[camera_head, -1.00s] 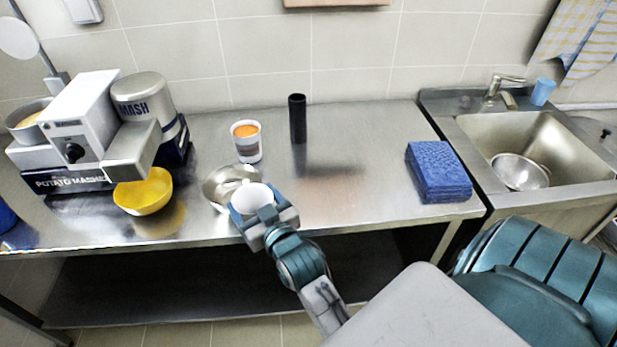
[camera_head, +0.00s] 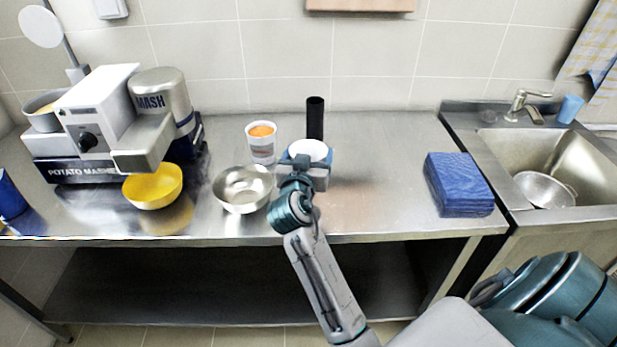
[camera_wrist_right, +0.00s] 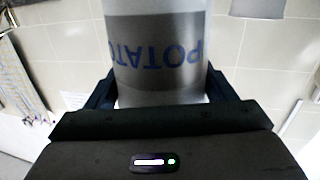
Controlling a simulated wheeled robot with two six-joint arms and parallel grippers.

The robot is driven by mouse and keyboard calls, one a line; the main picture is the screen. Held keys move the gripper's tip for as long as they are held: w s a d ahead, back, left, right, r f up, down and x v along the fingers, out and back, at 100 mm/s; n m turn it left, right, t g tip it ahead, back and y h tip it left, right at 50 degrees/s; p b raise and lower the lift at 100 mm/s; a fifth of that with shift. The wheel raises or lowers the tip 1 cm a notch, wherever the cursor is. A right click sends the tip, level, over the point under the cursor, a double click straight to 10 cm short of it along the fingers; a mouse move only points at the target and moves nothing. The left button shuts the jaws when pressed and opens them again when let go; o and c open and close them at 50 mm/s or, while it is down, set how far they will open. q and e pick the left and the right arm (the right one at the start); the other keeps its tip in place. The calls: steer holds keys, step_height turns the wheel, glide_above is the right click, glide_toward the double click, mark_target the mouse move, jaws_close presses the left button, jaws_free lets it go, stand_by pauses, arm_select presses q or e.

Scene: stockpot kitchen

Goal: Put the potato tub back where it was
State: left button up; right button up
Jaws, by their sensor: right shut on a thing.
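The potato tub (camera_head: 310,149) is white at its open top and sits between the fingers of my right gripper (camera_head: 303,165). In the right wrist view the tub (camera_wrist_right: 158,50) fills the space between the jaws, with a grey band lettered "POTATO" that reads upside down. My right gripper is shut on it, over the steel counter (camera_head: 370,180), just in front of a black cylinder. I cannot tell whether the tub's base touches the counter. My left gripper is not in view.
A white tub with orange contents (camera_head: 261,142) stands close left of the held tub. A steel bowl (camera_head: 243,190), yellow bowl (camera_head: 153,188) and potato masher machine (camera_head: 95,130) are further left. The black cylinder (camera_head: 315,118) stands behind. Blue cloths (camera_head: 459,185) lie right; counter between is clear.

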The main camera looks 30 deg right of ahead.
step_height(320, 180, down, 4)
steer(key=shift+f, duration=0.7)
steer(key=o, duration=1.4)
